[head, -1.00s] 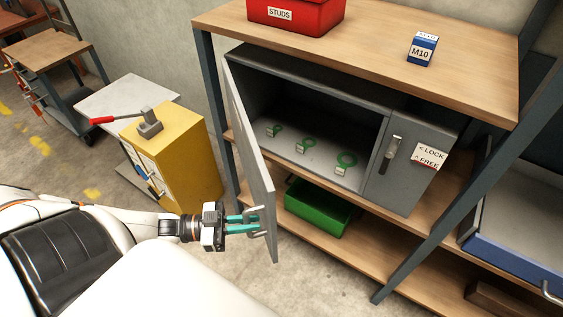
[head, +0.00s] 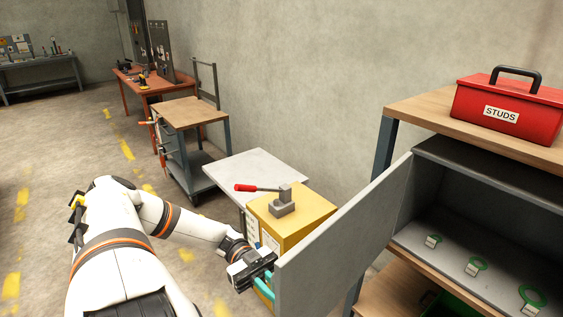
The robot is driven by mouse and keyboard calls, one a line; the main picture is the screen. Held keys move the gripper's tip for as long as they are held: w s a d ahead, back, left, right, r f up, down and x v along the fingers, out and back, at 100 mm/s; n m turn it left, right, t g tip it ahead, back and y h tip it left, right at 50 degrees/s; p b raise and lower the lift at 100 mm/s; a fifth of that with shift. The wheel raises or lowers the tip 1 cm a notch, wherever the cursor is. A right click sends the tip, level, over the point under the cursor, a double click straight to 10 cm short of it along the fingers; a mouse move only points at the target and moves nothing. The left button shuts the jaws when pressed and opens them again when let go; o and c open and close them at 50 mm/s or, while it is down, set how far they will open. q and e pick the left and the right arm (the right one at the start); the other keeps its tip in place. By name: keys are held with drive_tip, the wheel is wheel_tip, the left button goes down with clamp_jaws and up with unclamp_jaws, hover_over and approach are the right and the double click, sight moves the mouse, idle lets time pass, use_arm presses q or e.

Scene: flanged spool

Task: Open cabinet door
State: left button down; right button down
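The grey cabinet door (head: 345,242) stands swung wide open on its left hinge, with its flat inner face toward me. The grey cabinet (head: 480,195) shows its open inside, where several green rings with tags lie on the floor, one of them a green ring (head: 476,265). My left gripper (head: 265,284) is at the door's free edge. Its teal fingers are partly hidden behind the door, so I cannot see whether they close on the handle. The handle is hidden. My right gripper is not in view.
A yellow cabinet (head: 291,222) with a red-handled lever tool (head: 281,201) stands close behind the door. A red STUDS toolbox (head: 508,107) sits on the wooden shelf top (head: 428,113). A wheeled cart (head: 190,112) stands farther back. The floor at left is clear.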

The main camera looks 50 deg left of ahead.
use_arm(q)
drive_tip(key=shift+s+a+f, duration=0.1)
drive_tip(key=shift+s+a, duration=0.05)
drive_tip(key=shift+a, duration=0.9)
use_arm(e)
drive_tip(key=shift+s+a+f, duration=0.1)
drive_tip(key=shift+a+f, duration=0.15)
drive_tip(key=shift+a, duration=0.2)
use_arm(q)
drive_tip(key=c, duration=1.5)
unclamp_jaws()
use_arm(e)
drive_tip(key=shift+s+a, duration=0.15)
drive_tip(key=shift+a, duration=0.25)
